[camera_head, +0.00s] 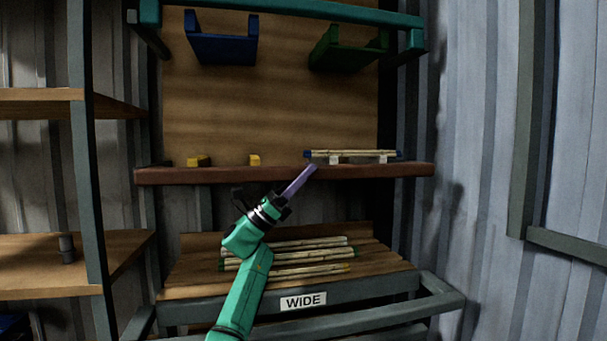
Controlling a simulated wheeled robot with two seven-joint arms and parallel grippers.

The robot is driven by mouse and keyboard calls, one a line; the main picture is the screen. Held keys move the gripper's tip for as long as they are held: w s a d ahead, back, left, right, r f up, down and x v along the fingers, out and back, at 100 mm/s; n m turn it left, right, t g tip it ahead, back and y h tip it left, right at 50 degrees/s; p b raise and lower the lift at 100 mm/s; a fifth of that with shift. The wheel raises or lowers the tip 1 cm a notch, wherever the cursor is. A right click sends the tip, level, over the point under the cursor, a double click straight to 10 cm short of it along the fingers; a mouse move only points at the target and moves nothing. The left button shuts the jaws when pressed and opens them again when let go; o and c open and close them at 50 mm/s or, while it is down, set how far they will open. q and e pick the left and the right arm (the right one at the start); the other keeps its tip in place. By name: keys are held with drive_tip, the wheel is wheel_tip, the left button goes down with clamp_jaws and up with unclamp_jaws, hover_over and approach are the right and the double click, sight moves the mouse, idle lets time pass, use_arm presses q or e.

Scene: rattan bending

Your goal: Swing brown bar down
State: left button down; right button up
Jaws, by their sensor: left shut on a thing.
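The brown bar (230,175) runs level across the middle of the view, along the front of a wooden back panel. My left gripper (279,205) is just below it, shut on a purple stick (298,183). I cannot tell whether the tip touches the bar. My right gripper is not in view.
A rattan bundle (352,154) rests on white supports above the bar, with yellow blocks (254,160) to its left. More rattan poles (310,256) lie on the lower shelf labelled WIDE (303,301). Blue (222,49) and green (345,58) brackets hang above. Wooden shelves (65,252) stand left.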

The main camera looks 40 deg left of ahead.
use_arm(q)
drive_tip(key=shift+c, duration=2)
unclamp_jaws()
drive_tip(key=shift+s+a+f, duration=0.15)
drive_tip(key=shift+s+f, duration=0.1)
drive_tip(key=shift+f, duration=0.1)
drive_tip(key=shift+s+a+f+p, duration=0.15)
drive_tip(key=shift+s+a+f, duration=0.25)
drive_tip(key=shift+s, duration=0.15)
drive_tip(key=shift+s+a+f+p, duration=0.15)
drive_tip(key=shift+s+a+f, duration=0.25)
drive_tip(key=shift+s, duration=0.1)
drive_tip(key=s+a, duration=0.2)
drive_tip(key=s, duration=0.1)
drive_tip(key=s+a, duration=0.2)
drive_tip(key=s, duration=0.1)
drive_tip(key=s+a+p, duration=0.1)
drive_tip(key=s+a, duration=0.1)
drive_tip(key=s, duration=0.1)
drive_tip(key=shift+a+r, duration=0.1)
drive_tip(key=shift+w, duration=0.15)
